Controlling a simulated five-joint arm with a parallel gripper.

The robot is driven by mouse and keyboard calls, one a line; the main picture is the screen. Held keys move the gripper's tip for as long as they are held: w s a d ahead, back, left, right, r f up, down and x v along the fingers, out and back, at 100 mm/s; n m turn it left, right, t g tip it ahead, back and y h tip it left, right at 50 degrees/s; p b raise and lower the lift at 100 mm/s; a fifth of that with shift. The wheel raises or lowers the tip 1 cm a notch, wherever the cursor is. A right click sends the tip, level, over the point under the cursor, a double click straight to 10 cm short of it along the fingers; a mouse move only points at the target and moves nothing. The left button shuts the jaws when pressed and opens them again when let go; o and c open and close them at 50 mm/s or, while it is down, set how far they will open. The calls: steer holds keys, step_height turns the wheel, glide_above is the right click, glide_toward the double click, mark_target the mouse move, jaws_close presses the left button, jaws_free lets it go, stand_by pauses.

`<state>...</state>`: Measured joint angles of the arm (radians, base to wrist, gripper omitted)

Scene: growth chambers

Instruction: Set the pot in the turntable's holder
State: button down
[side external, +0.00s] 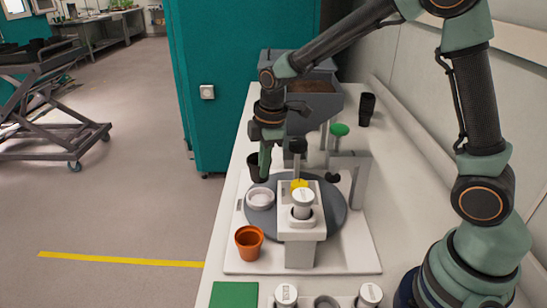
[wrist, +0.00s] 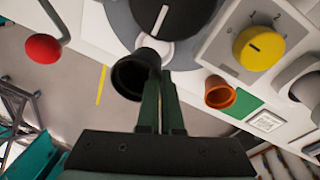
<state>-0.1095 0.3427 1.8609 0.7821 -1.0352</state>
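A black pot (side external: 256,168) hangs at my gripper (side external: 265,172), just beyond the turntable's white ring-shaped holder (side external: 251,205). In the wrist view the black pot (wrist: 128,76) shows its open mouth, and my gripper's green fingers (wrist: 160,80) are close together at its rim, shut on its wall. The holder looks empty. It sits at the left edge of the grey turntable (side external: 333,213); the disc also shows in the wrist view (wrist: 195,15). The pot appears raised and apart from the holder. Its far side is hidden.
An orange pot (side external: 249,243) stands on the white base (side external: 350,262) at front left. A white bridge-like fixture (side external: 300,250) spans part of the turntable, with a yellow knob (wrist: 258,48) nearby. A green mat (side external: 234,295) lies in front. A grey bin (side external: 325,100) stands behind.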

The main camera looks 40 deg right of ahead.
steer(key=shift+f, duration=2.55)
steer(key=shift+f, duration=0.35)
steer(key=c, duration=1)
jaws_free()
steer(key=shift+a+r, duration=0.1)
steer(key=shift+r, duration=4.15)
steer(key=shift+r, duration=0.1)
